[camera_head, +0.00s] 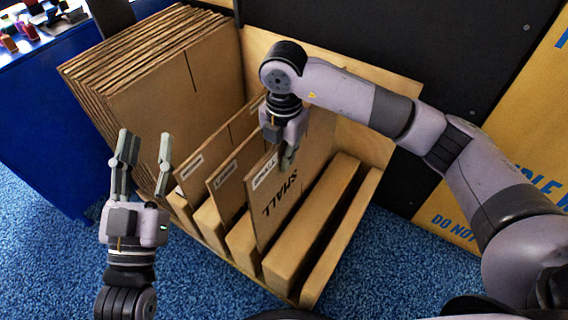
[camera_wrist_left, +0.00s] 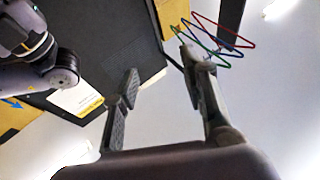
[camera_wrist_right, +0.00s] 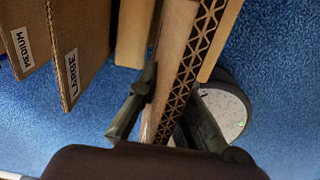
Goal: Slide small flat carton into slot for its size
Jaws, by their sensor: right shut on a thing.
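In the right wrist view, the carton's corrugated edge (camera_wrist_right: 193,68) runs between the fingers of this gripper (camera_wrist_right: 172,112). The carton's lower edge is partly hidden, so I cannot tell how deep it sits. My left gripper (camera_head: 145,140) is open and empty, left of the rack; its spread fingers also show in the left wrist view (camera_wrist_left: 160,85).
Flat cartons labelled MEDIUM (camera_wrist_right: 22,45) and LARGE (camera_wrist_right: 75,60) stand in the rack beside the held one. A thick stack of large cartons (camera_head: 165,85) fills the back left. A blue table (camera_head: 45,115) stands left. Blue carpet is clear in front.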

